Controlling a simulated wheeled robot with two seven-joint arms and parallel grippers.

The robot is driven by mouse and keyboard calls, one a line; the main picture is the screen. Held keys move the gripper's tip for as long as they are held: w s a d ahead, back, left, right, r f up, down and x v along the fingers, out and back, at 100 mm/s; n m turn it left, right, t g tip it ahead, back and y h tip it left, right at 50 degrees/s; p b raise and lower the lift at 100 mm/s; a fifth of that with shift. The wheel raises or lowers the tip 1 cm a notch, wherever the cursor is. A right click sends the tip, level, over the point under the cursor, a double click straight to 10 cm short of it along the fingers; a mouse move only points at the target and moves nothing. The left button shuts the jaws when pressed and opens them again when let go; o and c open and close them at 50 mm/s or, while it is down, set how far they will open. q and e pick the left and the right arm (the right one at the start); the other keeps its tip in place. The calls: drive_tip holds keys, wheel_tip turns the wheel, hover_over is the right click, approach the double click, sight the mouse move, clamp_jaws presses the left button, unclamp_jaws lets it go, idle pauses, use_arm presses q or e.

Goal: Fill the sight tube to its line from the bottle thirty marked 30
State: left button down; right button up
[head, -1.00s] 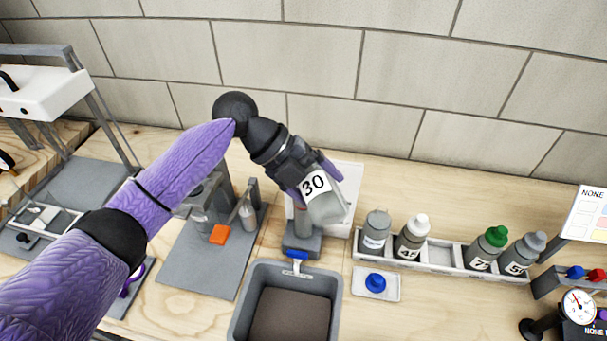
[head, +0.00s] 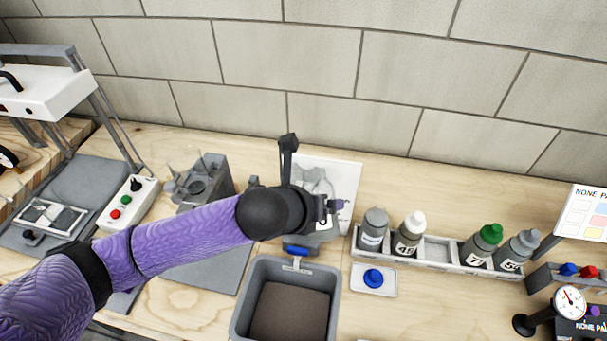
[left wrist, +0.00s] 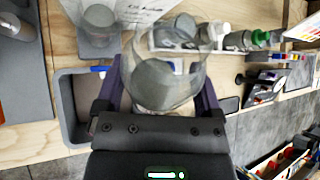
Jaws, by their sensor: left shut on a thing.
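My left gripper (left wrist: 158,92) is shut on the clear bottle 30 (left wrist: 165,75), which shows between its purple fingers in the left wrist view with grey liquid inside. In the head view the gripper (head: 325,206) is above the back of the basin, in front of a white sheet; the bottle (head: 313,180) is partly hidden behind it. Its 30 label is not visible now, and its exact tilt is unclear. A clear cylinder, seemingly the sight tube (left wrist: 98,20), stands on a grey base in the left wrist view; its line and level cannot be read. My right gripper is not in view.
A grey basin (head: 335,300) with a blue-handled valve (head: 297,250) is in front. A small tray (head: 390,291) holds a blue cap (head: 373,278). A rack (head: 437,251) of several bottles and a gauge (head: 569,302) stand right. A button box (head: 127,202) stands left.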

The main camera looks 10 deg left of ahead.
sight(317, 241)
use_arm(q)
drive_tip(key=f+b, duration=0.1)
drive_tip(key=f+t, duration=0.1)
drive_tip(key=f, duration=0.1)
drive_tip(key=s+f+m+t+b, duration=0.1)
drive_tip(key=f, duration=0.1)
drive_tip(key=shift+d+y+b, duration=0.35)
drive_tip(key=shift+y, duration=0.05)
drive_tip(key=t, duration=0.1)
drive_tip(key=s+m+t, duration=0.1)
drive_tip(key=shift+d+f+t+y+b, duration=0.25)
drive_tip(key=shift+d+t+y+b, duration=0.05)
drive_tip(key=shift+b, duration=0.1)
drive_tip(key=shift+s+r, duration=0.1)
wheel_tip(317, 241, up, 5)
drive_tip(key=p, duration=0.6)
drive_tip(key=shift+r, duration=0.2)
drive_tip(key=shift+f, duration=0.25)
